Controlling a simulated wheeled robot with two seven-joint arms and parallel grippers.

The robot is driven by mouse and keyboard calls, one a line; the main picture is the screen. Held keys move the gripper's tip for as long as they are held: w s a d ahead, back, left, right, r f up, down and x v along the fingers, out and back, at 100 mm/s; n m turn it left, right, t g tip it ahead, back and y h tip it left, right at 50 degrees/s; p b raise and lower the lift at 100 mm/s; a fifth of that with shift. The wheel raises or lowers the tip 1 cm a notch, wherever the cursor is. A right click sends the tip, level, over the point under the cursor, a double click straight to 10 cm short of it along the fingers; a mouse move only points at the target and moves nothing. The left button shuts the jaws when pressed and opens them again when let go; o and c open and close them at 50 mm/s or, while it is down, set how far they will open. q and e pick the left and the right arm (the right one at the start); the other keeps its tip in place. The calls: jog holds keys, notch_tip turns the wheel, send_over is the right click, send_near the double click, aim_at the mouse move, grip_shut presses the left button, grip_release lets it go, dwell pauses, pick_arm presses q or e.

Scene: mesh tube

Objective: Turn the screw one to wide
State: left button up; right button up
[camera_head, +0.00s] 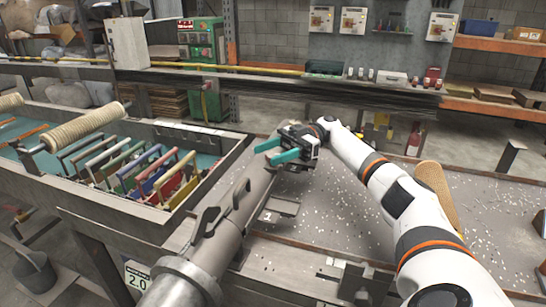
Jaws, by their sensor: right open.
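My right gripper (268,152) has two teal fingers. They are spread apart with nothing between them. It is just above the upper end of a long grey metal tube (218,245), and I cannot tell whether it touches the tube. The tube slants from the bottom of the view up toward the gripper. A lever-like fitting (206,221) and a raised curved piece (240,191) sit on the tube. I cannot make out which part is screw one or how it is set. My left gripper is out of view.
A metal-edged bin (150,230) on the left holds several coloured frames (160,174) and a beige roller (88,125). A worktop (480,215) with scattered pale bits extends right, with a tan brush-like object (438,190) near my right arm. Shelves stand behind.

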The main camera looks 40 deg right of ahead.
aim_at(273, 154)
notch_tip(273, 154, up, 9)
jog(key=shift+f, duration=0.1)
dwell(0.4)
